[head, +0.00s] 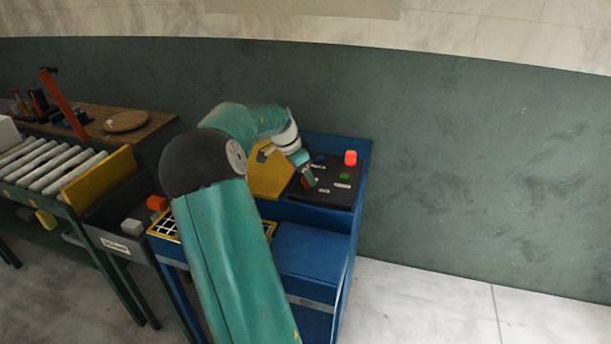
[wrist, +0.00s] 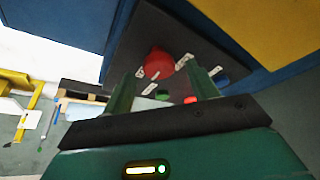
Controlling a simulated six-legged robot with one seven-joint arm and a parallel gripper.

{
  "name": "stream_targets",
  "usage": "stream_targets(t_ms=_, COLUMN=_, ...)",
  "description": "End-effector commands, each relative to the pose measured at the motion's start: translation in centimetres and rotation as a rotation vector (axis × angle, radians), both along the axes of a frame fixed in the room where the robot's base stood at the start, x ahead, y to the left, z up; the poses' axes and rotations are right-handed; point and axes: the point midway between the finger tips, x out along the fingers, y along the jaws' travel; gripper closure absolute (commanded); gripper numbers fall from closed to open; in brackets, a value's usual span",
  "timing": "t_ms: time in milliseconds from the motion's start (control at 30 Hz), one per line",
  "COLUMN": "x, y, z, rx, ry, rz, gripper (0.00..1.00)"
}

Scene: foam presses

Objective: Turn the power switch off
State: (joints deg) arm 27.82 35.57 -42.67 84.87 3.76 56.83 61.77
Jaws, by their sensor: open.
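The black control panel (head: 325,193) lies on top of the blue press. A large red knob (wrist: 158,61) shows in the wrist view, ahead of and between my fingertips; contact cannot be told. It looks like the power switch, but the labels are too small to read. My gripper (wrist: 162,76) is open, with one finger on each side of the view. In the head view my gripper (head: 306,177) is low over the left part of the panel, partly hiding a red part (head: 308,183) there.
The panel also carries a green button (head: 345,176), an orange-red cylinder (head: 351,157) and a blue knob (head: 319,159). A yellow part (head: 270,176) stands left of the panel. A roller conveyor (head: 55,168) and a grey bin (head: 120,240) are farther left. Open floor lies to the right.

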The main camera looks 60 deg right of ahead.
Motion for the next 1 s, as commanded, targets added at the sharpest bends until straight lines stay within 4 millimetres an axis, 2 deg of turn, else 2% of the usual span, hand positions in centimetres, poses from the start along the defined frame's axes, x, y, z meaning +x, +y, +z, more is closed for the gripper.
stream_targets(t_ms=133, x=-0.28, y=-0.35, z=-1.16, rx=0.001, ry=-0.001, rz=0.0, gripper=0.41)
stream_targets(t_ms=400, x=-0.31, y=-0.4, z=-1.33, rx=0.001, ry=-0.001, rz=0.0, gripper=0.41)
stream_targets(t_ms=433, x=-0.3, y=-0.4, z=-1.32, rx=0.001, ry=-0.001, rz=0.0, gripper=0.43)
stream_targets(t_ms=600, x=-0.3, y=-0.4, z=-1.3, rx=0.001, ry=-0.001, rz=0.0, gripper=0.77)
stream_targets(t_ms=667, x=-0.3, y=-0.4, z=-1.3, rx=0.001, ry=-0.001, rz=0.0, gripper=0.85)
stream_targets(t_ms=1000, x=-0.35, y=-0.35, z=-1.29, rx=0.002, ry=-0.001, rz=0.037, gripper=0.85)
